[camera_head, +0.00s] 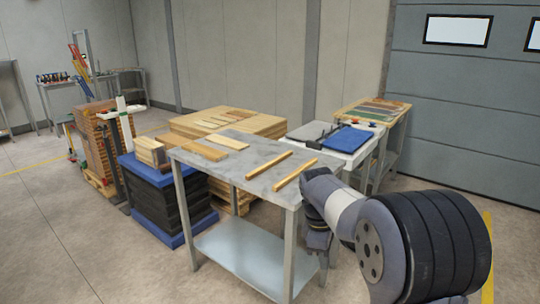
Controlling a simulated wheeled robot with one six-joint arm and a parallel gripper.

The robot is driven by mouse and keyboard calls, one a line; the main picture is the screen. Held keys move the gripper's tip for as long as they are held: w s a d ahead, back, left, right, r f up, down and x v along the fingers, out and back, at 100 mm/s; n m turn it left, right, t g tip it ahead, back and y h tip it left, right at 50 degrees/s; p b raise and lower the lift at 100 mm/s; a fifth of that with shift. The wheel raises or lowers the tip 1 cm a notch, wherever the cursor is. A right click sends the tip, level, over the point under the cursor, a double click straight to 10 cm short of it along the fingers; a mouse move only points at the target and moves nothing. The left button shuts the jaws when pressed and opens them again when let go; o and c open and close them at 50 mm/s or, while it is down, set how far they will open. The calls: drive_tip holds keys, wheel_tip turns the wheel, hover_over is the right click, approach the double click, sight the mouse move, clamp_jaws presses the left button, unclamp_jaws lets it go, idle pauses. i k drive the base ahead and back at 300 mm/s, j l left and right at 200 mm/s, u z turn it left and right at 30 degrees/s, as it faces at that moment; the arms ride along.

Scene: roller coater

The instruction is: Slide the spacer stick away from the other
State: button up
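Two light wooden spacer sticks lie on the grey metal table (236,164), apart and roughly parallel. The left stick (268,163) lies near the table's middle. The right stick (294,174) lies closer to the right edge, beside my arm. My arm reaches in from the lower right and bends downward at the table's right edge.
Flat boards (226,140) lie on the table's left part. A white table with a blue cloth (348,139) stands behind to the right. Stacked wood panels (250,122) stand behind. A black and blue stack (165,205) stands at left.

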sight(249, 177)
drive_tip(key=i+j+z, duration=0.15)
drive_tip(key=i+j, duration=0.35)
drive_tip(key=i+j+z, duration=0.1)
drive_tip(key=i+j, duration=0.45)
drive_tip(key=i+j+z, duration=0.15)
drive_tip(key=i+j, duration=0.5)
drive_tip(key=i+j+z, duration=0.15)
drive_tip(key=i+j, duration=0.35)
drive_tip(key=j, duration=0.15)
